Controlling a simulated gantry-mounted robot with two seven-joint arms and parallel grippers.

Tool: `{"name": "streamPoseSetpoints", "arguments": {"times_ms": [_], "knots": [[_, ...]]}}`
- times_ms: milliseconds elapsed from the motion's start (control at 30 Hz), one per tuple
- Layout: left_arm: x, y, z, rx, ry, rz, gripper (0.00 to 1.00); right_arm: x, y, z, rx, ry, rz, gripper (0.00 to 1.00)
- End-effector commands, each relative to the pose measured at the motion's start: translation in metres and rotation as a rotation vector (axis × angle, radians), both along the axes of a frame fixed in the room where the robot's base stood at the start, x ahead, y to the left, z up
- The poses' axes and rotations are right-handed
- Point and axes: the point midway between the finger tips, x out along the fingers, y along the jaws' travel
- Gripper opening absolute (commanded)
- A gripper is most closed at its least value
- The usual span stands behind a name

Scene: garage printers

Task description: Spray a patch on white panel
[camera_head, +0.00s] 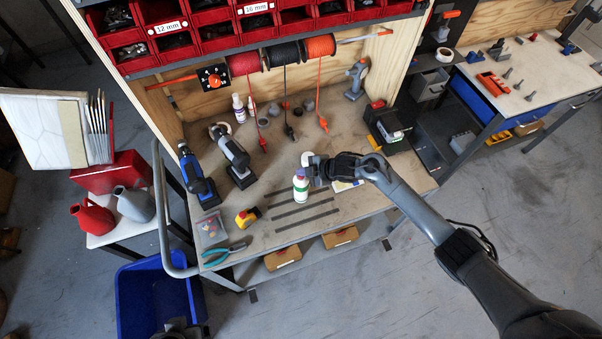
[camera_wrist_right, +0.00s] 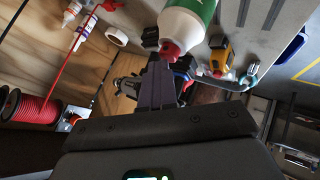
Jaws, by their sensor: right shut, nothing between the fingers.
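A white bottle (camera_head: 301,187) with a green label and a reddish cap stands on the workbench. In the right wrist view the bottle (camera_wrist_right: 190,18) shows at the top, with its red cap towards my fingers. My right gripper (camera_head: 318,168) is at the bottle's upper right in the head view. Its fingers (camera_wrist_right: 157,85) are together and empty, close to the cap; I cannot tell whether they touch it. A white panel (camera_head: 35,125) stands at the far left.
The workbench (camera_head: 350,215) holds two drills (camera_head: 232,158), a yellow tape measure (camera_head: 247,217), pliers (camera_head: 224,254) and dark strips (camera_head: 305,214). Cable reels (camera_head: 283,54) hang behind. Left are a red box (camera_head: 108,172), watering cans (camera_head: 135,204) and a blue bin (camera_head: 145,300).

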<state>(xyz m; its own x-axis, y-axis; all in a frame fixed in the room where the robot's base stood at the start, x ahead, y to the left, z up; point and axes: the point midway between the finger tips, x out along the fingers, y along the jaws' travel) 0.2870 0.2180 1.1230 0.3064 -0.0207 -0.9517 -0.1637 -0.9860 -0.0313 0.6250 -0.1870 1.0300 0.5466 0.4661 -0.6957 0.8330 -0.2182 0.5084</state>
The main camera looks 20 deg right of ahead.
Motion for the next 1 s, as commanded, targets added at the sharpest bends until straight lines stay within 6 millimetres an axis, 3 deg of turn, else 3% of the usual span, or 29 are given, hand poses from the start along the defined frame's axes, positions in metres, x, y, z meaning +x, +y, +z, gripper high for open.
{"name": "streamPoseSetpoints", "arguments": {"times_ms": [633,1000], "knots": [[0.0,0.002,0.01,0.007,0.0,-0.004,0.87,-0.002,0.0,0.009,-0.001,0.002,0.001,0.0],[0.0,-0.001,0.04,-0.005,0.001,0.003,0.87,-0.002,0.0,0.042,-0.001,0.0,0.001,0.0]]}}
